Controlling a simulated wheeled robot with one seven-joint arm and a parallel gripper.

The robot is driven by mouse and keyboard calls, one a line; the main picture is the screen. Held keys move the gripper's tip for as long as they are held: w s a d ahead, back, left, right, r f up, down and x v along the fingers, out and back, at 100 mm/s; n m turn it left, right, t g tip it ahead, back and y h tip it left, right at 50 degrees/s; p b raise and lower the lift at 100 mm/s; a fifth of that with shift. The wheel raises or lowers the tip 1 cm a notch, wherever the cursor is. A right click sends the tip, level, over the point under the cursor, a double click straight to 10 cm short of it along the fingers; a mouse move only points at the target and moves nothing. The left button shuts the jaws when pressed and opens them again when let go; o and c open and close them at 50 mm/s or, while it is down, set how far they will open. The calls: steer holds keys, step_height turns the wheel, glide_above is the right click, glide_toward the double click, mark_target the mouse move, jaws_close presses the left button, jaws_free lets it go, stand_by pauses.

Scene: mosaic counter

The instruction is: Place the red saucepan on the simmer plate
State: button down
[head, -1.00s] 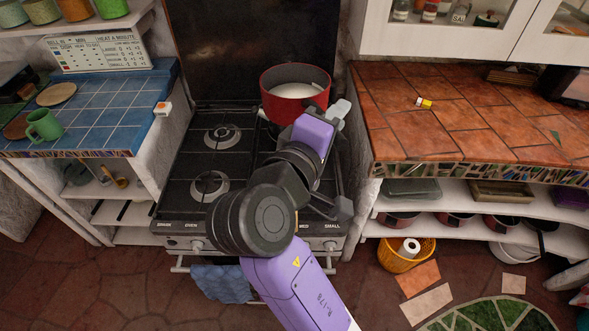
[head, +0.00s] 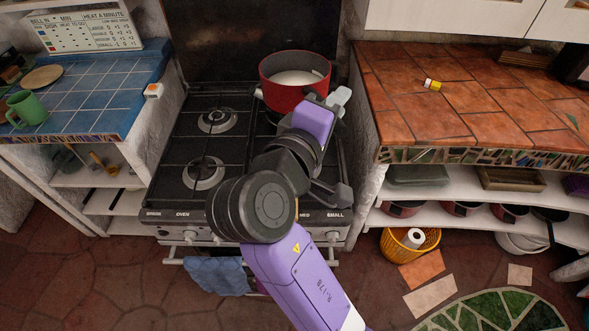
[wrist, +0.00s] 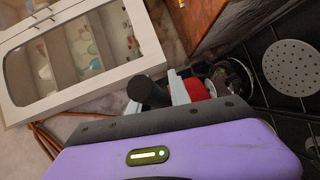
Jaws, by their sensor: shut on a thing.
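The red saucepan (head: 284,94), holding something whitish, is upright at the back right of the hob. My gripper (head: 338,98) is at its right front side, shut on its handle. In the wrist view the black handle (wrist: 150,92) sticks out past the fingers, and a piece of the red pan (wrist: 196,88) shows beside them. A round, perforated pale metal plate, which looks like the simmer plate (wrist: 290,68), lies on the dark hob in the wrist view. My arm hides much of the right half of the hob in the head view. I cannot tell whether the pan's base touches anything.
The stove (head: 178,165) has bare left burners. A dark upright panel (head: 255,40) stands behind the pan. The tiled orange counter (head: 430,115), with a small yellow-and-white item (head: 432,85), is close on the right. A blue-tiled counter (head: 90,100) is on the left.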

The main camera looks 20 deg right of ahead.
step_height(320, 180, down, 3)
steer(key=shift+f, duration=0.2)
stand_by(0.4)
steer(key=shift+s+f+p, duration=0.1)
steer(key=shift+f+p, duration=0.05)
steer(key=shift+p, duration=0.25)
step_height(320, 180, down, 20)
steer(key=shift+p, duration=0.45)
steer(key=shift+a+f, duration=0.1)
steer(key=shift+f, duration=0.1)
steer(key=c, duration=1.2)
jaws_free()
steer(key=shift+f, duration=0.15)
